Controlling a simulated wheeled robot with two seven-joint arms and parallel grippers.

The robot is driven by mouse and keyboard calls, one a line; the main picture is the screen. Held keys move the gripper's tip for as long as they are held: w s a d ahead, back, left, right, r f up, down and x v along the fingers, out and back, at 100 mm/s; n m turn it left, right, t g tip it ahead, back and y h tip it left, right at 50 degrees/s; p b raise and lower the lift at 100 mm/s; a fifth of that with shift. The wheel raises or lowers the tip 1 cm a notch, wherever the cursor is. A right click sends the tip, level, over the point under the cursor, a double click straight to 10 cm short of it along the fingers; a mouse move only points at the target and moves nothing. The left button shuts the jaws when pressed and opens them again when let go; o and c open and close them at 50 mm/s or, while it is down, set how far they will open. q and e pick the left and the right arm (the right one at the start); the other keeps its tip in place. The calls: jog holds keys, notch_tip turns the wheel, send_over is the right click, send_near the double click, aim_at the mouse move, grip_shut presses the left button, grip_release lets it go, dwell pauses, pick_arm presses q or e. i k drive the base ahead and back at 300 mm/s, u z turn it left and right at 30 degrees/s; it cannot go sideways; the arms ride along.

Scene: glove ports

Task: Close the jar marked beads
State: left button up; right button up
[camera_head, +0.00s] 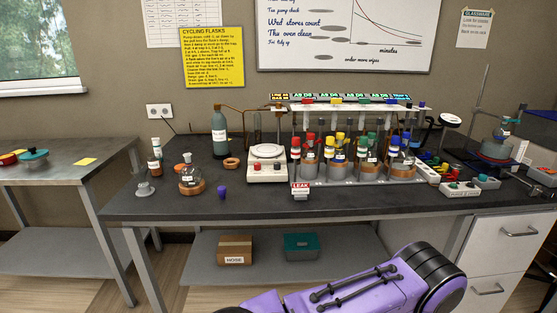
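I cannot pick out a jar marked beads; most labels on the bench are too small to read. Neither of my grippers shows. A purple and black link of my own arm crosses the bottom of the view, in front of the bench.
A purple stopper (222,192) lies near the front edge. Boxes (235,250) stand on the lower shelf. The left front of the bench has free room.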

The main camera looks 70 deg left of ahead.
aim_at(154, 159)
jog(key=u, duration=3.6)
